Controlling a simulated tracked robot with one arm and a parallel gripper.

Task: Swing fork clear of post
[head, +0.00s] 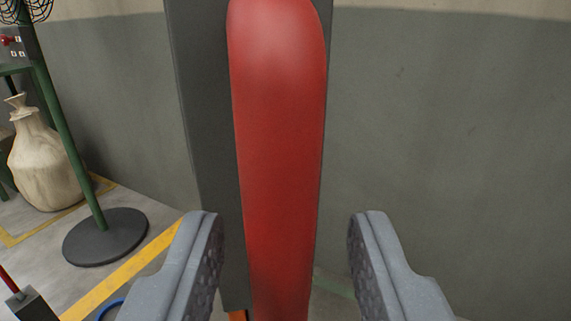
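A long red bar with a rounded top (279,130) stands upright in the middle of the view, close to the camera. I cannot tell for certain whether it is the fork or its handle. Behind it stands a dark grey upright post (203,110), seen mostly along the bar's left side. My gripper (285,225) is open, with one grey finger on each side of the bar's lower part. Gaps show between both fingers and the bar in the picture. The bar's lower end runs out of the bottom of the frame.
A green stand with a round dark base (105,237) and a beige vase (45,160) are at the left. A yellow floor line (130,275) runs beside them. A grey wall (450,130) fills the right. A small red-and-black object (25,300) is at lower left.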

